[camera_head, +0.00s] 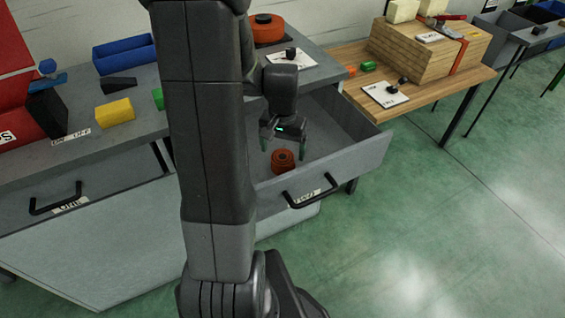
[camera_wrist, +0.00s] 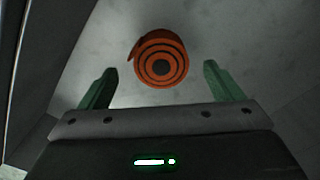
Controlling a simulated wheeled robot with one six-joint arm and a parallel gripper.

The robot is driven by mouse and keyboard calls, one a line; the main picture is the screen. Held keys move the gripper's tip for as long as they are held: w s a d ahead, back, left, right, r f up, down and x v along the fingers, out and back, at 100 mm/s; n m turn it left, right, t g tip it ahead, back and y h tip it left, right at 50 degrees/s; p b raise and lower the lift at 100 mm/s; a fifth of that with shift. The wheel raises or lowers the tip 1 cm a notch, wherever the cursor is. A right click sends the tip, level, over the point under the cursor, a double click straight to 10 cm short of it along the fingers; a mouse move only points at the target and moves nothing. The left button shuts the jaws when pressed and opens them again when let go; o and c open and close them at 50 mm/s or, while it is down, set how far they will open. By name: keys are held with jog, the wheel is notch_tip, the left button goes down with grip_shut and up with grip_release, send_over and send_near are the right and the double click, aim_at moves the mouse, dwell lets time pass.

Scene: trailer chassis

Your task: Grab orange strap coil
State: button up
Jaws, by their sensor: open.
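The orange strap coil (camera_head: 283,161) lies in the open grey drawer (camera_head: 372,152), near its front panel. In the wrist view the coil (camera_wrist: 161,58) shows its dark rings from above, beyond and between the two green fingertips. My gripper (camera_head: 287,146) is above the drawer and points down at the coil. My gripper (camera_wrist: 157,85) is open and empty, with a finger to either side of the coil's line. The fingers do not appear to touch the coil.
The drawer walls surround the coil, and its front panel carries a black handle (camera_head: 312,195). A larger orange coil (camera_head: 267,29) sits on the bench above. A wooden table (camera_head: 440,92) with a wood block stands at the right. Green floor at the right is clear.

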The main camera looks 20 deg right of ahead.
aim_at(282, 157)
jog(key=shift+w+f, duration=0.15)
jog(key=shift+f, duration=2.55)
jog(key=shift+c, duration=0.2)
jog(key=c, duration=1.2)
jog(key=shift+o, duration=0.2)
jog(key=shift+r, duration=0.1)
